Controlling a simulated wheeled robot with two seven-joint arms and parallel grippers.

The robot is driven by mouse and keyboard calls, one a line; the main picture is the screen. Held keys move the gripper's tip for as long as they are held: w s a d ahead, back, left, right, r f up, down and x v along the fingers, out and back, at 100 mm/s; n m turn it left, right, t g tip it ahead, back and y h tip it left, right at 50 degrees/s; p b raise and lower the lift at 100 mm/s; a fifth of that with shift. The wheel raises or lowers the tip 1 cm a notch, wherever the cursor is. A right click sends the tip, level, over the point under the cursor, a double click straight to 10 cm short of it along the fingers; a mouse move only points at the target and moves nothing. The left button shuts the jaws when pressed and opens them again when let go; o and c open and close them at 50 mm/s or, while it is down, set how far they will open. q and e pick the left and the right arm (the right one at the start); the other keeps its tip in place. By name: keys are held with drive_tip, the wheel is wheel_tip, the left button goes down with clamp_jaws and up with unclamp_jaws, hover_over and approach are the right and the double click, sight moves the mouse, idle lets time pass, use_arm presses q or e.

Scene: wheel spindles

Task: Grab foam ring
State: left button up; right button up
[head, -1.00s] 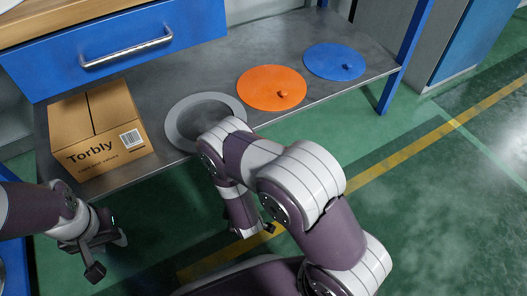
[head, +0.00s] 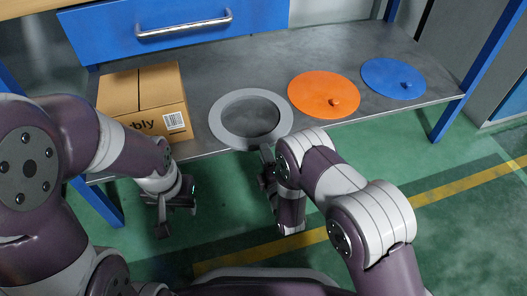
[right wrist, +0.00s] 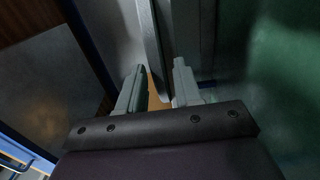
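The foam ring (head: 229,133) is a flat grey ring lying on the dark metal shelf, between a cardboard box and an orange disc. Its near rim reaches the shelf's front edge. My right gripper (head: 267,168) is just in front of that rim, partly hidden by my own wrist; whether it touches the ring I cannot tell. In the right wrist view its two fingers (right wrist: 157,88) stand apart, with a grey edge beyond them that I cannot identify. My left gripper (head: 178,212) hangs in front of the shelf below the box, open and empty.
The cardboard box (head: 118,92) stands left of the ring. The orange disc (head: 318,87) and a blue disc (head: 388,76), each with a small knob, lie to the right. A blue drawer (head: 255,16) overhangs the shelf's back. Blue posts flank the shelf (head: 420,55).

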drive_tip(key=shift+x, duration=0.95)
drive_tip(key=shift+c, duration=0.3)
